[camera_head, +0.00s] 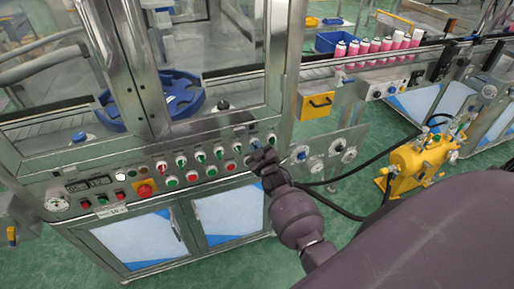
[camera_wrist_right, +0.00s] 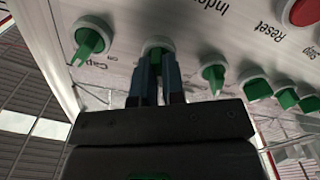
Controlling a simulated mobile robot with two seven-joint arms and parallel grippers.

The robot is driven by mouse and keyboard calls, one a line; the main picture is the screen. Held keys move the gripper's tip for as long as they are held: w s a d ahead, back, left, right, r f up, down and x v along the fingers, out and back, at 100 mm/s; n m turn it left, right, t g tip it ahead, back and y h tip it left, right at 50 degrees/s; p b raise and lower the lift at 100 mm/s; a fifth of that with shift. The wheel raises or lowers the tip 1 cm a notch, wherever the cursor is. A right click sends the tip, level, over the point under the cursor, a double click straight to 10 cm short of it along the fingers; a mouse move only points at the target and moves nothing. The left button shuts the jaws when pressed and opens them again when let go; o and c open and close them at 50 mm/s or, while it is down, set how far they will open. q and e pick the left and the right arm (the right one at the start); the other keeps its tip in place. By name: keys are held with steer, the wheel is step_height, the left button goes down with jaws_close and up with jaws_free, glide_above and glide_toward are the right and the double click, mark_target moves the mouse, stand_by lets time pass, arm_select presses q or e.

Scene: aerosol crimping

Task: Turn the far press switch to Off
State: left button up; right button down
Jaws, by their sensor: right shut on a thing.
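My right gripper (camera_head: 258,152) is at the right end of the control panel (camera_head: 120,187), with its fingers against the panel face. In the right wrist view its two fingers (camera_wrist_right: 157,75) are closed around a green switch knob (camera_wrist_right: 157,46) with a pale collar. The knob's handle is hidden between the fingers, so its setting cannot be read. Another green knob (camera_wrist_right: 92,38) sits free beside it, with a label partly reading "Cap". A third green knob (camera_wrist_right: 214,76) is on the other side. My left gripper is not seen.
A red button (camera_wrist_right: 303,12) and several green controls sit near the gripper. A red emergency button (camera_head: 145,190) is further left. Pink cans (camera_head: 363,50) stand on the conveyor at the back. A yellow pump unit (camera_head: 412,160) with black hoses stands at right.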

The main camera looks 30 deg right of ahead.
steer(key=shift+n, duration=0.3)
steer(key=c, duration=1.2)
jaws_free()
steer(key=shift+s, duration=0.1)
steer(key=v, duration=1)
steer(key=shift+s, duration=0.3)
